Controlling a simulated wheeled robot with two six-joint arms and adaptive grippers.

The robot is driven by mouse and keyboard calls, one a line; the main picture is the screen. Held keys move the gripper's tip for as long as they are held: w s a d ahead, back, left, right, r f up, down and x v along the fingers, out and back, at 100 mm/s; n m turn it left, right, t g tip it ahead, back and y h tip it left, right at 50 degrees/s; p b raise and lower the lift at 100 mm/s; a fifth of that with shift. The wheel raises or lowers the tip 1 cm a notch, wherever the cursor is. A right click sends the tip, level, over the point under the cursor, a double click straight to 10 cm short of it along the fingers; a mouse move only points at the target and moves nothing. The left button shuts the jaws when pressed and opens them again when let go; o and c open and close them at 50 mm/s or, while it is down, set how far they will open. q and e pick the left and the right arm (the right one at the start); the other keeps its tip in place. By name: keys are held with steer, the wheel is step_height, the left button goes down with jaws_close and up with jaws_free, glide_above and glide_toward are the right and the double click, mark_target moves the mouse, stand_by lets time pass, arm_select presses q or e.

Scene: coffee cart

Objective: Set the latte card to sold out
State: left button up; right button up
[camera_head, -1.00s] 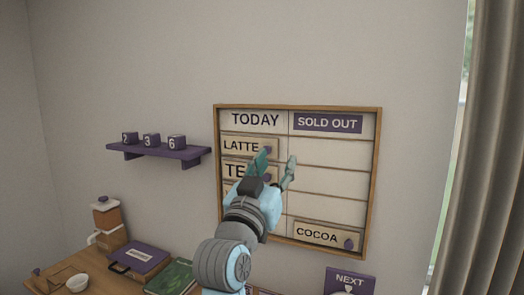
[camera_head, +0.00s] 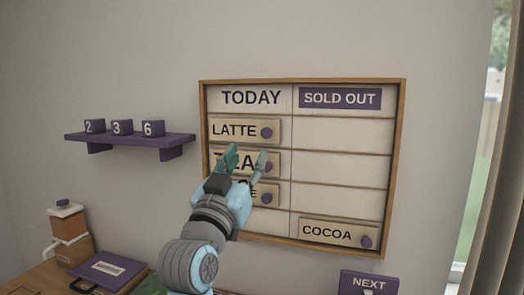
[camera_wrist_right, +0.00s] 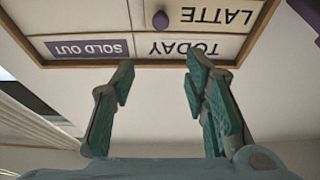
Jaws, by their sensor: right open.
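The latte card (camera_head: 233,130) is a beige plate with a purple knob (camera_head: 266,132), in the top row of the TODAY column on the wall board (camera_head: 340,171). In the right wrist view the latte card (camera_wrist_right: 220,14) appears upside down. The top SOLD OUT row beside it is empty. My right gripper (camera_head: 248,158) is open and empty, its fingers pointing up just below the latte card and partly covering the tea card (camera_head: 221,163). In the wrist view its fingers (camera_wrist_right: 161,82) are apart, with the latte knob beyond the gap. My left gripper is out of view.
The cocoa card (camera_head: 328,231) is in the bottom SOLD OUT row. Another card, (camera_head: 274,194) partly hidden by my gripper, sits below tea. A purple shelf (camera_head: 130,141) with numbered blocks is left of the board. A NEXT sign (camera_head: 369,283) stands below right.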

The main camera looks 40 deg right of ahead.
mark_target(266, 133)
steer(key=x, duration=0.4)
steer(key=f+p+x, duration=0.1)
steer(key=x, duration=0.3)
steer(key=f+p+x, duration=0.1)
steer(key=x, duration=0.4)
steer(key=shift+w+d, duration=0.25)
steer(key=shift+d, duration=0.15)
steer(key=shift+w+d+r, duration=0.15)
steer(key=shift+w, duration=0.05)
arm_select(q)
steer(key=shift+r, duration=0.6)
arm_select(e)
jaws_close()
